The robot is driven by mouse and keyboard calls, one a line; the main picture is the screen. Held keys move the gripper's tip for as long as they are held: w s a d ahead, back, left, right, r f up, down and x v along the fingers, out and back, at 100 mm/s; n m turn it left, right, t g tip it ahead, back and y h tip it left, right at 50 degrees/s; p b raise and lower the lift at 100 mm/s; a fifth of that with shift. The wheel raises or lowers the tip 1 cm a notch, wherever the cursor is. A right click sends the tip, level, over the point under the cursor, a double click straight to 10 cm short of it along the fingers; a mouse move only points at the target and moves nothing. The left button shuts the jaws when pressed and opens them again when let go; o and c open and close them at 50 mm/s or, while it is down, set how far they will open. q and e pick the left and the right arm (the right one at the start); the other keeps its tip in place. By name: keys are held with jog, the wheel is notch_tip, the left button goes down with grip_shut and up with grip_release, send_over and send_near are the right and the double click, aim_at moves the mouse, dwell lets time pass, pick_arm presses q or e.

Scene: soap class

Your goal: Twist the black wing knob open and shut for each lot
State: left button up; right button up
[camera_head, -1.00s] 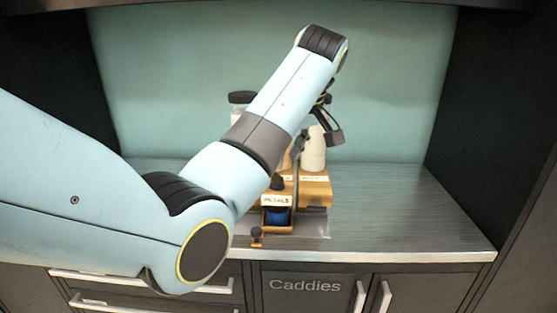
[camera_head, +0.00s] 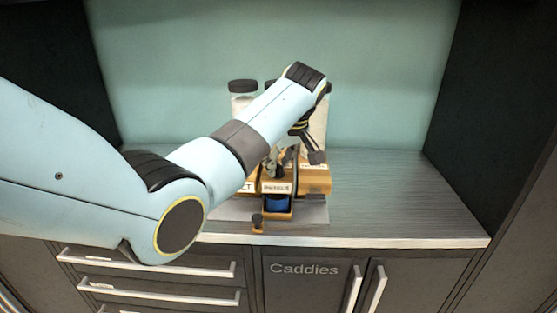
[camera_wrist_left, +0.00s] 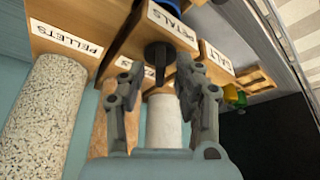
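The black wing knob (camera_wrist_left: 158,54) sticks out of the wooden dispenser block labelled PETALS (camera_wrist_left: 172,24), which shows upside down in the left wrist view. My left gripper (camera_wrist_left: 157,78) is open, its two grey fingers apart on either side of the knob with visible gaps. In the head view my left gripper (camera_head: 278,160) is at the dispenser front, partly hidden by my forearm, and the PETALS label (camera_head: 277,188) shows below it. A blue container (camera_head: 277,202) sits under that label. My right gripper is out of view.
Dispenser blocks labelled PELLETS (camera_wrist_left: 75,40) and SALT (camera_wrist_left: 217,57) flank the middle one. The counter (camera_head: 400,205) is clear to the right. Dark side walls bound the alcove.

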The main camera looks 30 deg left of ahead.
pick_arm(q)
grip_shut()
jog(key=shift+r, duration=0.1)
jog(key=shift+s+r+m+t+p, duration=0.1)
jog(key=shift+m+t+p, duration=0.2)
jog(key=shift+m+p, duration=0.85)
jog(key=shift+a+m+t+h+p, duration=0.1)
jog(key=shift+m+t+h+p, duration=0.3)
jog(key=shift+m, duration=0.45)
jog(key=m+t+h, duration=0.1)
jog(key=m, duration=0.3)
jog(key=shift+a+m, duration=0.1)
jog(key=shift+m, duration=0.2)
jog(key=m+h, duration=0.2)
jog(key=m, duration=0.3)
jog(key=shift+a, duration=0.1)
jog(key=shift+m+h, duration=0.3)
